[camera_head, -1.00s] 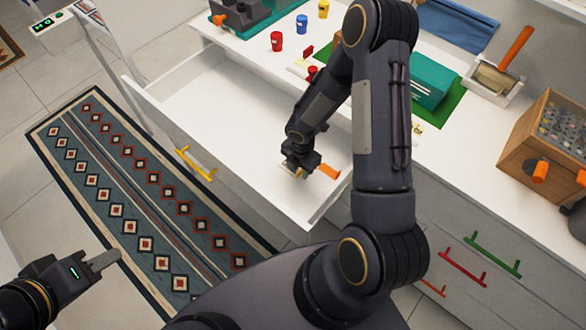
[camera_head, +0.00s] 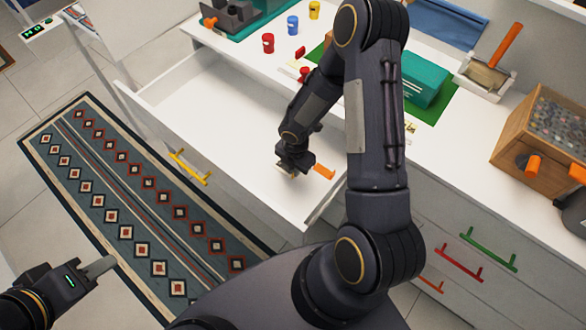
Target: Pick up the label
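No label can be picked out with certainty. A small pale yellow card-like piece (camera_head: 411,127) lies on the counter by the green mat's front edge, too small to read. My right gripper (camera_head: 287,171) points down inside the open white drawer (camera_head: 215,108), near its right end. Its fingers are small and partly hidden by the wrist, so I cannot tell whether they hold anything. An orange piece (camera_head: 322,172) shows right beside it. My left gripper (camera_head: 100,267) is at the lower left, over the patterned rug and away from the drawer; its fingers overlap in view.
The counter holds red (camera_head: 268,43), blue (camera_head: 292,25) and yellow (camera_head: 314,10) containers, a teal box (camera_head: 425,80) and a wooden box (camera_head: 540,135). The drawer's left part looks empty. My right arm hides part of the counter.

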